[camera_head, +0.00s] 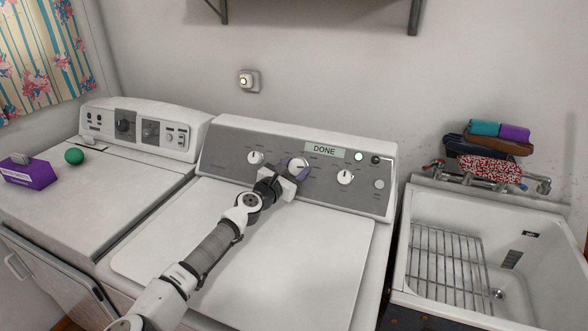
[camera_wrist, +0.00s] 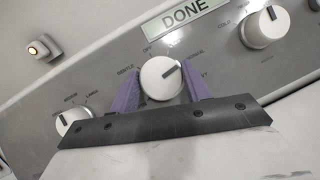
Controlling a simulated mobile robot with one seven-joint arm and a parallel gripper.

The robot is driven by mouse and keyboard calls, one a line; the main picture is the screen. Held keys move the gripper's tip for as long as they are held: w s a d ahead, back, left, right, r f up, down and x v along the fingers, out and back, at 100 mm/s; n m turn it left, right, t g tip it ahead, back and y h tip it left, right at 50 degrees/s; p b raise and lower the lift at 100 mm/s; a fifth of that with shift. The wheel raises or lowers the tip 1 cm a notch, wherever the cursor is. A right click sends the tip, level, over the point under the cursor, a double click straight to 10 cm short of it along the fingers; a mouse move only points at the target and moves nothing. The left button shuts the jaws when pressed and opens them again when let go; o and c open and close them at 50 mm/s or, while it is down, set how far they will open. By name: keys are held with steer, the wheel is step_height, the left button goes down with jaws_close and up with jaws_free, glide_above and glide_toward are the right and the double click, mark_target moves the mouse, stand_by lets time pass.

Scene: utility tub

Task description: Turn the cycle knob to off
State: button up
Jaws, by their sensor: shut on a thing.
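The cycle knob (camera_head: 297,164) is the white knob in the middle of the grey washer panel, below the display (camera_head: 325,151) reading "DONE". My gripper (camera_head: 296,170) reaches it from below. In the wrist view, the purple fingers of my gripper (camera_wrist: 160,88) stand on either side of the cycle knob (camera_wrist: 160,76), shut on it. The knob's dark pointer mark aims to the upper right, towards the label on the right that seems to read "NORMAL". A small label, likely "OFF", stands above and left of the knob.
Other white knobs sit to the left (camera_head: 255,157) and right (camera_head: 345,177) on the panel. A green light (camera_head: 359,156) is lit. The washer lid (camera_head: 300,240) is clear apart from my arm above it. A sink (camera_head: 420,215) stands at right, a second machine (camera_head: 90,200) at left.

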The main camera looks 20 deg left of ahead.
steer(key=n+y+p, duration=0.1)
steer(key=n, duration=0.1)
steer(key=n+y+p, duration=0.1)
steer(key=shift+d+r+n+t, duration=0.1)
steer(key=shift+r+n+t, duration=0.05)
steer(key=shift+n+t, duration=0.2)
steer(key=n+y, duration=0.2)
steer(key=n, duration=0.1)
steer(key=n+y, duration=0.2)
steer(key=n, duration=0.1)
steer(key=shift+d+p, duration=0.15)
steer(key=shift+p, duration=0.15)
steer(key=n+g+y, duration=0.1)
steer(key=n, duration=0.2)
steer(key=n+g+y, duration=0.1)
steer(key=n+y, duration=0.1)
steer(key=n, duration=0.2)
steer(key=shift+d+y, duration=0.1)
steer(key=shift+y, duration=0.2)
steer(key=shift+n+g+y, duration=0.6)
steer(key=shift+n+g, duration=0.25)
steer(key=shift+n, duration=1.1)
steer(key=o, duration=1)
